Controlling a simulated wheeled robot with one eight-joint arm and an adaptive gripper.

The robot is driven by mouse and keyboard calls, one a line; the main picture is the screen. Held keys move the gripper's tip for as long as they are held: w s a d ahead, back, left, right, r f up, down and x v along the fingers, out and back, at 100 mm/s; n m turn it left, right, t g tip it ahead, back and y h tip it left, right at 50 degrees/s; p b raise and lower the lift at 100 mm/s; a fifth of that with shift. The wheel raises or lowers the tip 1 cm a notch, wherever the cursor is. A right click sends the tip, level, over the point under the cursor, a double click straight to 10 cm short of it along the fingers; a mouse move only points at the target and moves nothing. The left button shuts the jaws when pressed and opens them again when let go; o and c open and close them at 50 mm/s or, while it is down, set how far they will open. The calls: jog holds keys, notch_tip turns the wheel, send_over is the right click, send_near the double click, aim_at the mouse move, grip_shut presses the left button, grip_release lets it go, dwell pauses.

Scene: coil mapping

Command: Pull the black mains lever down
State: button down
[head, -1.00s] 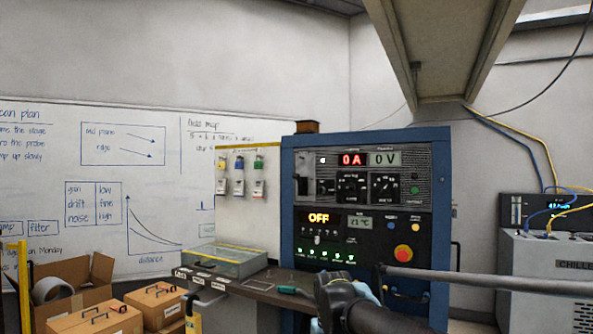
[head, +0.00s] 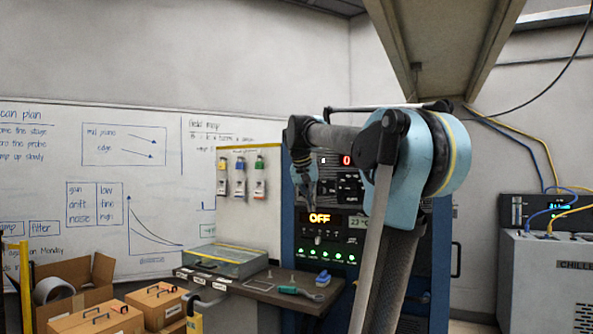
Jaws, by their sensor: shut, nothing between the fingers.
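The blue-framed power cabinet (head: 287,234) stands at the centre right with its black front panel. The black mains lever, on the upper left of that panel, is hidden behind my gripper and arm. My gripper (head: 312,204) points down in front of the panel's left side, above the orange OFF display (head: 319,218). Its fingers are shut, and I see nothing held in them. I cannot tell whether it touches the lever. The red 0 of the current display (head: 346,160) shows just right of the gripper.
My arm rises across the cabinet's right half and hides its red button. A bench (head: 262,291) at lower centre carries a glass-topped case (head: 227,262), a green-handled tool (head: 294,291) and a blue item (head: 323,278). Tagged padlocks hang on the white board (head: 266,207). Cardboard boxes stand at lower left.

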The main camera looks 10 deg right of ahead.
jog(key=w+a+r+m+t+h, duration=0.1)
jog(key=w+a+r, duration=0.1)
jog(key=w+r, duration=0.8)
jog(key=w+a+r+m+t, duration=0.1)
jog(key=w+a+r+m, duration=0.1)
jog(key=w+r, duration=0.9)
jog(key=shift+a+t+h, duration=0.3)
jog(key=shift+a+h, duration=0.1)
jog(key=shift+a, duration=0.15)
jog(key=shift+w, duration=0.1)
jog(key=x, duration=1)
jog(key=shift+s+d+f, duration=0.1)
jog(key=shift+s+d, duration=0.05)
jog(key=shift+s, duration=0.1)
jog(key=shift+a+f, duration=0.1)
jog(key=shift+a, duration=0.15)
